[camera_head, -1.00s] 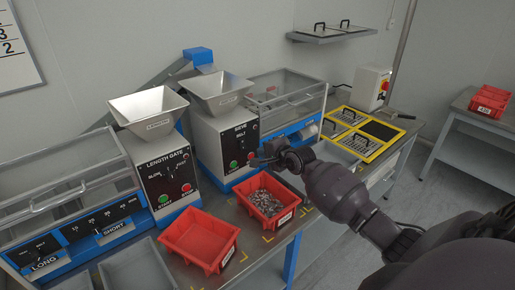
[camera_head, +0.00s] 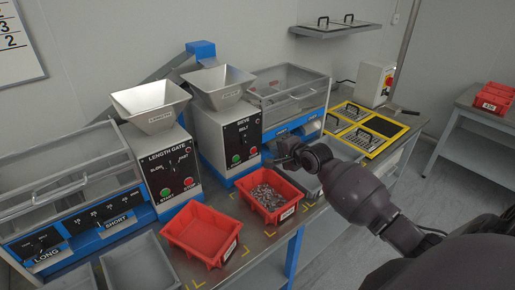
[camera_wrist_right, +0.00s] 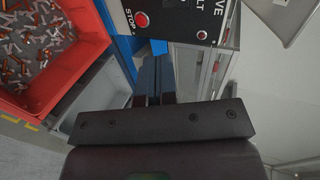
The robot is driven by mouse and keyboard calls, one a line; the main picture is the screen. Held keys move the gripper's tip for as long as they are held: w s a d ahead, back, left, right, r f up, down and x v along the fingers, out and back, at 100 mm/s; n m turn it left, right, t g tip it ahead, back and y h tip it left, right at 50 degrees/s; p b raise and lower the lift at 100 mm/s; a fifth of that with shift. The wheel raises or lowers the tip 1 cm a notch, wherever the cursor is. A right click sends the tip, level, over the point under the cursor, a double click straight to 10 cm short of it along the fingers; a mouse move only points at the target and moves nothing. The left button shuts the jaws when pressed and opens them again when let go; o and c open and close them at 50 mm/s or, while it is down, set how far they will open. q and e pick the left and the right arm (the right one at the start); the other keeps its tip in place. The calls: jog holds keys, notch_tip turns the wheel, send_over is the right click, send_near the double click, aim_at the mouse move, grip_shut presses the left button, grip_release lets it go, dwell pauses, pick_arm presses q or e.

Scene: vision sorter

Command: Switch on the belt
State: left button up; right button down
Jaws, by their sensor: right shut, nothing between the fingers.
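The sieve and belt control box (camera_head: 227,135) has a black panel marked SIEVE and BELT. A green button (camera_head: 236,159) and a red button (camera_head: 253,151) sit low on it. My right gripper (camera_head: 271,162) is just right of the panel, apart from the buttons, with its fingers shut and empty. In the right wrist view, the shut fingers (camera_wrist_right: 153,82) point toward the gap beside the box's lower edge. The red STOP button (camera_wrist_right: 141,19) and a smaller red round part (camera_wrist_right: 201,35) show above them. The green button is out of that view. My left gripper is not in view.
A red bin of small metal parts (camera_head: 290,208) stands in front of the box, close below my right gripper. An empty red bin (camera_head: 232,250) is to its left. The length gate box (camera_head: 148,178) with similar buttons stands further left.

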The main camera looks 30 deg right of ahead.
jog(key=f+n+t+b, duration=0.1)
jog(key=n, duration=1)
jog(key=f+n+t+b, duration=0.1)
jog(key=n+b, duration=0.1)
jog(key=n, duration=1)
jog(key=f+n+t+b, duration=0.1)
jog(key=n+b, duration=0.1)
jog(key=n, duration=1)
jog(key=shift+s+a, duration=0.35)
jog(key=shift+a, duration=0.05)
jog(key=shift+f, duration=0.1)
jog(key=shift+w, duration=0.1)
